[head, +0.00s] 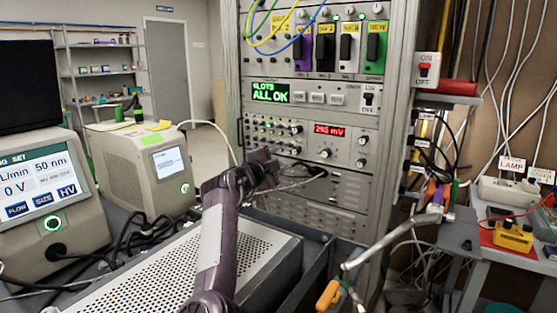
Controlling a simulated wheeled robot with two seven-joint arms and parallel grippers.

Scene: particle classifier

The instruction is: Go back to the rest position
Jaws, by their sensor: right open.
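My right gripper (284,172) is in the middle of the head view, at the end of my dark purple arm that rises from the bottom edge. It is open, and I see nothing held in it. It appears in front of the lower panels of the tall grey instrument rack (228,60); I cannot tell how far it stands from them. The fingertips are small and blend with the dark panels. My left gripper is not in view.
A perforated grey box (150,277) lies below my arm. A beige unit (118,170) and a screen device (40,190) stand at left. A metal rod with an orange end (328,295) and a cluttered side table (490,270) are at right. Cables hang around.

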